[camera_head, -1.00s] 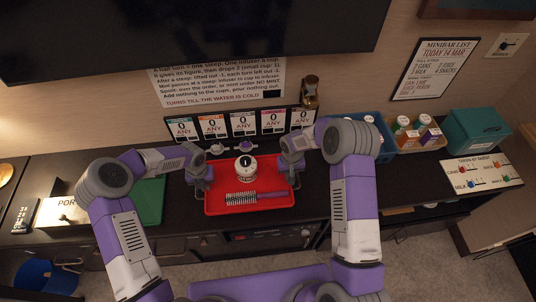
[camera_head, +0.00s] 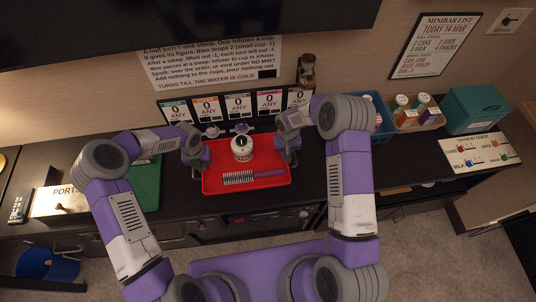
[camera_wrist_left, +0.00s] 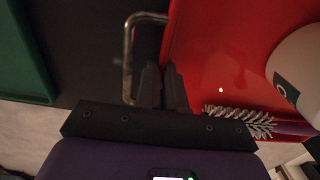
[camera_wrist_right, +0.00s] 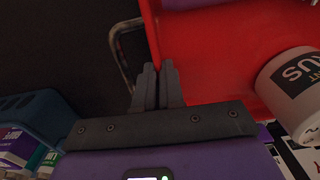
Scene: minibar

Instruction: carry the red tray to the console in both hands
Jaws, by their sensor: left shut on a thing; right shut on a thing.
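The red tray (camera_head: 264,160) sits level at the dark counter, in the middle of the head view, and its rim also shows in the left wrist view (camera_wrist_left: 205,50) and right wrist view (camera_wrist_right: 200,60). A white cup with a dark label (camera_head: 241,148) stands on it, and a bristled brush with a purple handle (camera_head: 240,178) lies near its front edge. My left gripper (camera_head: 197,160) is shut on the metal handle (camera_wrist_left: 129,50) at the tray's left end. My right gripper (camera_head: 287,152) is shut on the handle (camera_wrist_right: 121,45) at its right end. Whether the tray touches the counter is unclear.
Several upright cards (camera_head: 238,105) stand behind the tray. A green mat (camera_head: 147,185) lies to its left. A blue bin (camera_head: 382,130), a bottle basket (camera_head: 418,118) and a teal box (camera_head: 476,108) stand to the right. A blue bucket (camera_head: 47,264) is on the floor.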

